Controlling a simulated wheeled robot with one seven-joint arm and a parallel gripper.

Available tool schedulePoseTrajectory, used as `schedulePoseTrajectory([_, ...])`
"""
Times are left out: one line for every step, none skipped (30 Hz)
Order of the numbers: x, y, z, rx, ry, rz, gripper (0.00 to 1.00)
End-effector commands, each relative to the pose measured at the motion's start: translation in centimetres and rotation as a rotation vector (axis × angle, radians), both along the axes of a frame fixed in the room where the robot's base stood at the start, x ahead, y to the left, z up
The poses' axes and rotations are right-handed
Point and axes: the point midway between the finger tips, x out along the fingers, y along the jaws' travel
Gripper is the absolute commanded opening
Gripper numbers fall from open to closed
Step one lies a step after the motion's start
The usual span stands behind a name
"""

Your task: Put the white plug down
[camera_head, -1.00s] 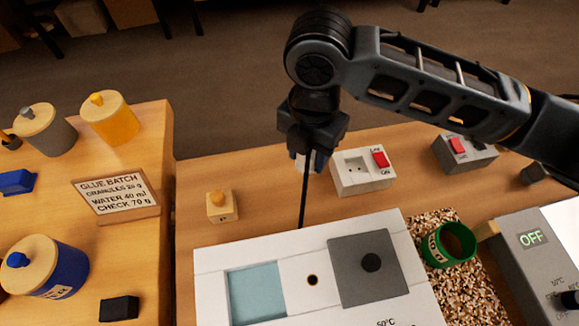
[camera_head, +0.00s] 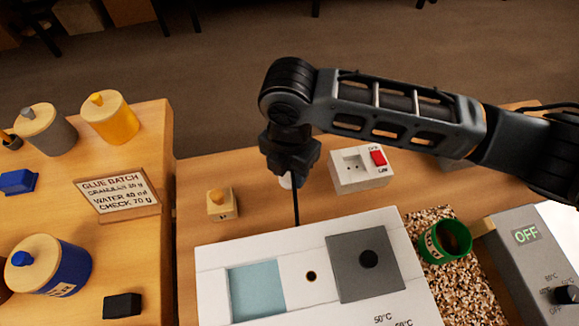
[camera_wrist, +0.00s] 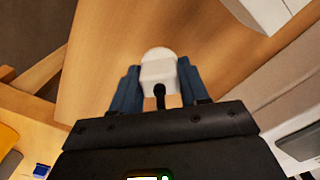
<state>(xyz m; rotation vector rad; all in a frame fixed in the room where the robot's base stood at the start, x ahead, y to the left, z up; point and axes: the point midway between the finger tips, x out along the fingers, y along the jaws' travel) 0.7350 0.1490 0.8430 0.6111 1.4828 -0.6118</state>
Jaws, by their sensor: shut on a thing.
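The white plug (camera_head: 286,182) is held between the fingers of my gripper (camera_head: 288,174), mostly hidden by it in the head view. In the wrist view the plug (camera_wrist: 158,73) sits between the two blue fingers of my gripper (camera_wrist: 158,66), with the black cord's end showing at its near side. The black cord (camera_head: 296,209) runs down from the plug to the back edge of the white bath unit (camera_head: 215,255). The plug appears to be above the wooden bench; its exact height is unclear. It is left of the white socket box (camera_head: 347,183), apart from it.
The socket box has a red switch (camera_head: 378,158). A green tin (camera_head: 430,248) stands to the right on a speckled mat. Bare bench (camera_head: 255,195) lies between the block and the plug.

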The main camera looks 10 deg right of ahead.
Motion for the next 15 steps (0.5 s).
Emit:
schedulePoseTrajectory([-0.01, -0.01, -0.27, 0.000, 0.000, 0.000, 0.13])
schedulePoseTrajectory([0.00, 0.00, -0.16, 0.000, 0.000, 0.000, 0.47])
schedulePoseTrajectory([-0.01, -0.01, -0.14, 0.000, 0.000, 0.000, 0.51])
schedulePoseTrajectory([-0.01, -0.01, -0.14, 0.000, 0.000, 0.000, 0.54])
schedulePoseTrajectory([-0.01, -0.01, -0.14, 0.000, 0.000, 0.000, 0.57])
schedulePoseTrajectory([-0.01, -0.01, -0.13, 0.000, 0.000, 0.000, 0.61])
schedulePoseTrajectory([-0.01, -0.01, -0.13, 0.000, 0.000, 0.000, 0.64])
schedulePoseTrajectory([-0.01, -0.01, -0.13, 0.000, 0.000, 0.000, 0.66])
schedulePoseTrajectory([-0.01, -0.01, -0.13, 0.000, 0.000, 0.000, 0.70])
schedulePoseTrajectory([-0.01, -0.01, -0.13, 0.000, 0.000, 0.000, 0.70])
schedulePoseTrajectory([-0.01, -0.01, -0.12, 0.000, 0.000, 0.000, 0.70])
schedulePoseTrajectory([-0.01, -0.01, -0.12, 0.000, 0.000, 0.000, 0.70])
schedulePoseTrajectory([-0.01, -0.01, -0.12, 0.000, 0.000, 0.000, 0.70])
schedulePoseTrajectory([-0.01, -0.01, -0.12, 0.000, 0.000, 0.000, 0.70])
schedulePoseTrajectory([0.00, 0.00, -0.10, 0.000, 0.000, 0.000, 0.70])
